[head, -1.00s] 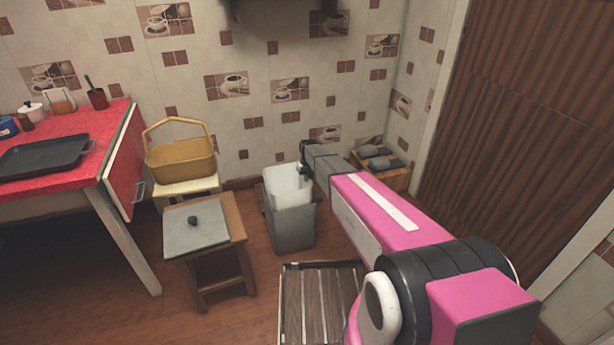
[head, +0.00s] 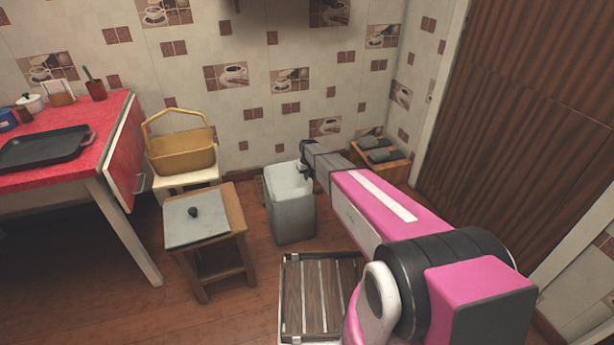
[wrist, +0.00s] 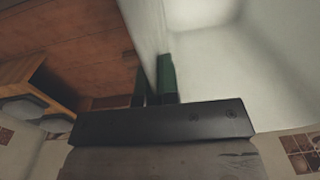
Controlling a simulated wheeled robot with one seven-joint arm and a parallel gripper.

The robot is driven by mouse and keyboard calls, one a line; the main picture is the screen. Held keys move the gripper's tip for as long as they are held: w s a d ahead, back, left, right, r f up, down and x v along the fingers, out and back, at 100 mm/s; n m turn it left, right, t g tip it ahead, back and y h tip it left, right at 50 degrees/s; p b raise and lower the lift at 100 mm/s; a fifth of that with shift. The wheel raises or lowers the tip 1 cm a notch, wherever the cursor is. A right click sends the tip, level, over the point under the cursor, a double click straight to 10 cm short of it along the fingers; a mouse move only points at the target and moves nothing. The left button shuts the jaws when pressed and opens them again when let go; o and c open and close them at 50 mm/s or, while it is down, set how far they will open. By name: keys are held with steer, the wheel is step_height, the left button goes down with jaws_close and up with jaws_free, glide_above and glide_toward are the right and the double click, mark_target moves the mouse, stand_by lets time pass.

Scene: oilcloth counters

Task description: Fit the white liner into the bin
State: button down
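The grey bin (head: 292,222) stands on the floor in the middle of the head view. The white liner (head: 284,182) sits down inside it, with its pale inside wall showing below the bin's mouth. My gripper (head: 306,172) is at the right side of the bin's mouth, partly hidden by my arm. In the wrist view, the green-tipped fingers (wrist: 158,82) stand close on either side of a thin white wall of the liner (wrist: 215,70), shut on it. The liner's bottom edge is hidden in the bin.
A stool with a grey top (head: 193,222) stands left of the bin, and a yellow basket (head: 182,155) stands behind it. A wooden box with grey items (head: 385,168) is at the back right.

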steer(key=c, duration=1.3)
jaws_free()
steer(key=shift+r, duration=0.1)
step_height(320, 180, up, 10)
steer(key=s+d+r+m, duration=0.1)
steer(key=s+d+r, duration=0.2)
steer(key=s, duration=0.9)
steer(key=s+d+r+m, duration=0.1)
steer(key=s+d+r, duration=0.3)
steer(key=s, duration=0.8)
steer(key=s+d+r+m, duration=0.1)
steer(key=s+d+r, duration=0.3)
steer(key=s, duration=0.8)
steer(key=shift+s+d+r, duration=0.1)
steer(key=shift+s+d, duration=0.1)
steer(key=shift+d, duration=0.5)
steer(key=shift+s+d, duration=0.15)
steer(key=shift+d, duration=0.55)
